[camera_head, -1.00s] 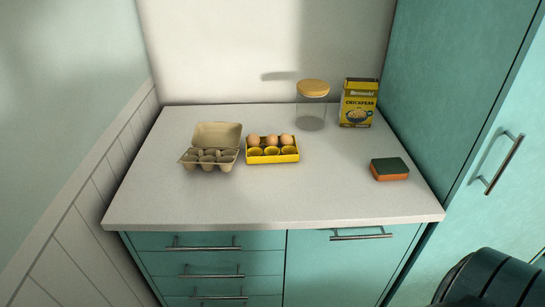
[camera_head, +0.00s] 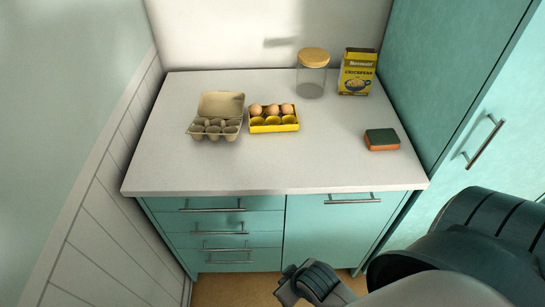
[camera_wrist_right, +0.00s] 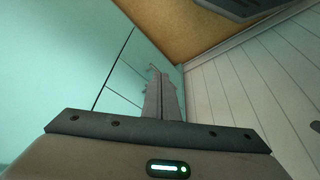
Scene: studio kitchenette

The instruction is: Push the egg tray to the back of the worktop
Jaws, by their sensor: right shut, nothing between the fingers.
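The yellow egg tray (camera_head: 274,127) sits on the worktop (camera_head: 300,170), left of its middle, with bare worktop behind it. Brown eggs (camera_head: 272,110) fill its back row, and its front cups look empty. My right gripper (camera_head: 287,287) is low in front of the cabinet, below the worktop's front edge and well apart from the tray. In the right wrist view its fingers (camera_wrist_right: 163,97) are together with nothing between them. My left gripper is not in view.
An open grey-beige egg carton (camera_head: 215,127) stands close left of the tray. A glass jar (camera_head: 312,78) and a chickpea box (camera_head: 357,72) stand at the back right. A sponge (camera_head: 382,140) lies at the right. The front of the worktop is clear.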

